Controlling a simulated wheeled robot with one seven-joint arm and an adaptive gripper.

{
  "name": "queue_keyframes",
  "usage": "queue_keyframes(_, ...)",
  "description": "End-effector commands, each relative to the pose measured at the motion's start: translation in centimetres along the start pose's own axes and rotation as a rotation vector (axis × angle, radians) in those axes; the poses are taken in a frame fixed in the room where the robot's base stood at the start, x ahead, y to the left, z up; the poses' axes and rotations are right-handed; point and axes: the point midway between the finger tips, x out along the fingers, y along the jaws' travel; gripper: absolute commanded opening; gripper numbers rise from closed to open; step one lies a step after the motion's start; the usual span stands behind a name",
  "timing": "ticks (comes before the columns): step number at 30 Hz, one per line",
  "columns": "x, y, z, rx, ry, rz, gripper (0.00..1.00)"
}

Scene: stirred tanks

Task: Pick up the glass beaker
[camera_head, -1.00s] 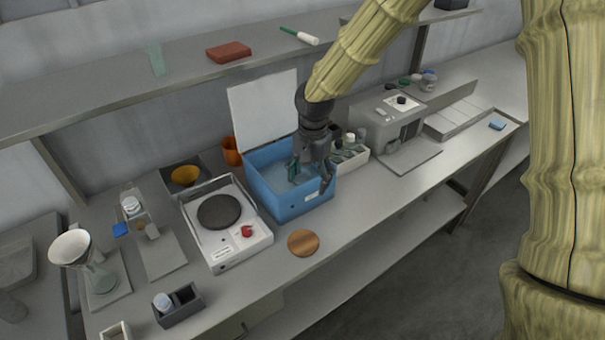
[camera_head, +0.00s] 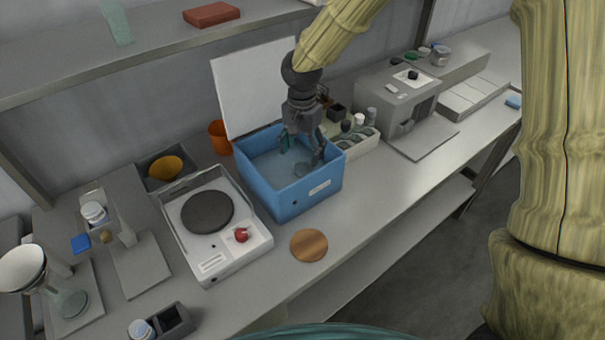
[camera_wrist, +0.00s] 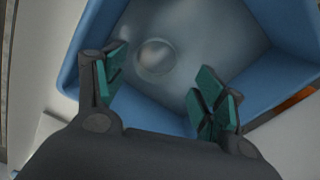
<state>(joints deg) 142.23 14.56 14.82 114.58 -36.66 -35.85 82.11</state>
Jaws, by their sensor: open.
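A round, clear glass shape, apparently the glass beaker (camera_wrist: 155,57), is inside the blue box (camera_wrist: 285,22) in the wrist view. In the head view a faint glassy form (camera_head: 303,170) shows in the box, below my gripper. My gripper (camera_head: 302,153) points down over the right part of the blue box (camera_head: 305,199). It is open and empty. In the wrist view its green-padded fingers (camera_wrist: 160,82) are apart, and the beaker shows beyond the gap between them, nearer the left finger. I cannot tell how far below the fingertips it is.
The box's white lid (camera_head: 262,88) stands open behind it. A white hot plate (camera_head: 212,258) is to the left, and a rack of bottles (camera_head: 362,146) is close on the right. A brown disc (camera_head: 309,245) lies in front. A shelf (camera_head: 150,52) runs above.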

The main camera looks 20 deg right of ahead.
Motion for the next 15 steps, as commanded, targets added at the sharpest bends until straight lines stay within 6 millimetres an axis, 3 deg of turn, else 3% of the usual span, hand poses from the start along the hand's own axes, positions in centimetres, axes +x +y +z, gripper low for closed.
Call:
queue_keyframes(6,2.7,0.1,0.0,0.0,-0.002,0.001,0.7)
queue_keyframes(15,4.2,-0.1,0.1,-0.002,-0.001,0.0,0.7)
